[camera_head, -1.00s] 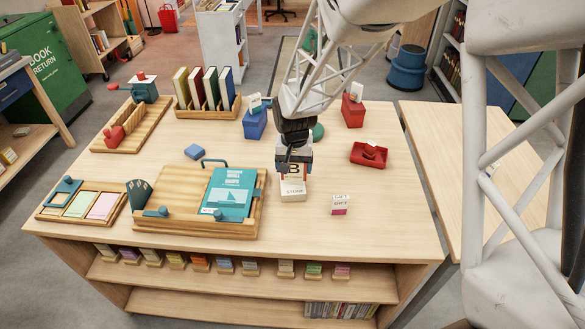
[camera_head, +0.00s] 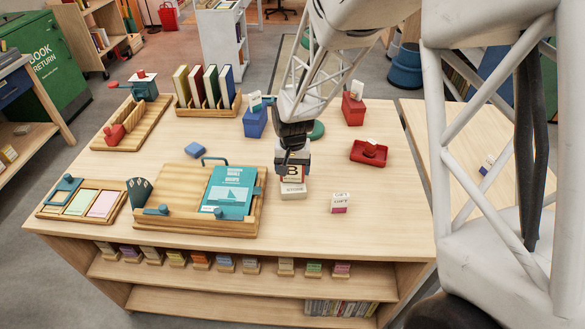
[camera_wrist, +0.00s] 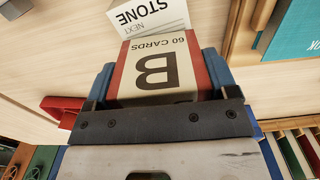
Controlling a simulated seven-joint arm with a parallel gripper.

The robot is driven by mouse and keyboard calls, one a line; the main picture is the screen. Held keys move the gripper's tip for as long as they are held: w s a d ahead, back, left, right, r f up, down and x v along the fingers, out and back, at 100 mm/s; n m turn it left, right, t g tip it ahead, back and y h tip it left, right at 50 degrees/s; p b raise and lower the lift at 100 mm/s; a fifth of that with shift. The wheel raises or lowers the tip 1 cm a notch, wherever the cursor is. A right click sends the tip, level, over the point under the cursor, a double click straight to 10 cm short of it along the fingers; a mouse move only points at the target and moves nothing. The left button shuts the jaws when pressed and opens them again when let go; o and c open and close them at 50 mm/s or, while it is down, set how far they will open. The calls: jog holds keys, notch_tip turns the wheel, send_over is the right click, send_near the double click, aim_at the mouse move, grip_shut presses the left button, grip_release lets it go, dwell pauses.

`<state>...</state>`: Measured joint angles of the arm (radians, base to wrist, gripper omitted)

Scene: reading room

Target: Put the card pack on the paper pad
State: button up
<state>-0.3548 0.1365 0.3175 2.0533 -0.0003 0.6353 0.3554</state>
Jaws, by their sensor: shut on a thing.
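My gripper (camera_head: 291,160) is shut on the card pack (camera_head: 292,174), a red and cream box with a large black B. In the wrist view the card pack (camera_wrist: 155,72) sits between the blue fingers (camera_wrist: 158,85) and reads "60 CARDS". Whether pack and block touch, I cannot tell.
A small white and pink GIFT block (camera_head: 340,203) stands to the right. A wooden tray (camera_head: 182,225) with a teal book (camera_head: 229,192) is close on the left. A red dish (camera_head: 369,153) and a blue box (camera_head: 255,122) stand behind. The front right tabletop is clear.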

jog(key=shift+f, duration=0.2)
jog(key=shift+f, duration=0.15)
jog(key=o, duration=0.8)
jog(key=shift+o, duration=0.2)
notch_tip(320, 180, up, 12)
jog(key=shift+r, duration=0.15)
dwell(0.6)
dwell(0.4)
